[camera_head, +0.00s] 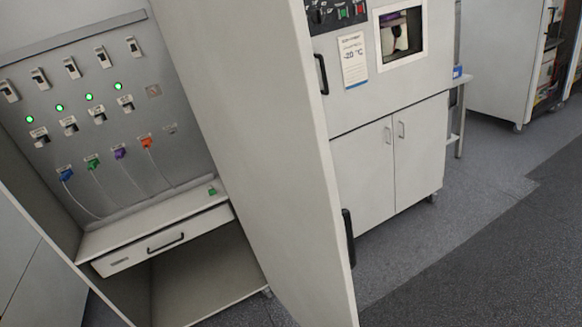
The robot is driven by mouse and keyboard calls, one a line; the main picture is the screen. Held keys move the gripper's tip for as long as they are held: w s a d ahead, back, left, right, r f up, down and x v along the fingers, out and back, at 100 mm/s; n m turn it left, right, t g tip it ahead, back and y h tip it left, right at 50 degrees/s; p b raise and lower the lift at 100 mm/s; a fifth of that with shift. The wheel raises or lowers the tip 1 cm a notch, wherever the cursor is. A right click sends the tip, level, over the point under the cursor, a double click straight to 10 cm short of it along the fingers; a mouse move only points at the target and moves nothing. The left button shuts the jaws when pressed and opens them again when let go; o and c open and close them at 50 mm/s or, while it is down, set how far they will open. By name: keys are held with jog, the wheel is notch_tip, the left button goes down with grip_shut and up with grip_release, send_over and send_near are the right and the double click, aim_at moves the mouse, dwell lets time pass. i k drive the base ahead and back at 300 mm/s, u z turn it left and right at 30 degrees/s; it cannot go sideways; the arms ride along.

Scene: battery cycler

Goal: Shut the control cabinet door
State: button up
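The control cabinet (200,217) stands open on the left, tilted in the picture. Its back panel (139,77) has rows of switches, several lit green lamps and coloured plugs with thin cables. The cabinet door (262,150) stands open, a tall pale panel across the middle of the view. A black handle (349,237) sits at the door's right edge, low down. My gripper is not in view, so its state and its distance from the door do not show.
A drawer (140,255) with a black handle is below the shelf, where a small green item (212,190) lies. Behind the door stands a test chamber (376,115) labelled -20 °C, with a closed lower cupboard. Open grey floor (480,240) lies to the right.

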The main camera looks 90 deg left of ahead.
aim_at(246, 70)
jog(key=u, duration=0.05)
jog(key=i, duration=3.6)
jog(key=u, duration=4.35)
jog(key=i, duration=0.75)
jog(key=u, duration=0.1)
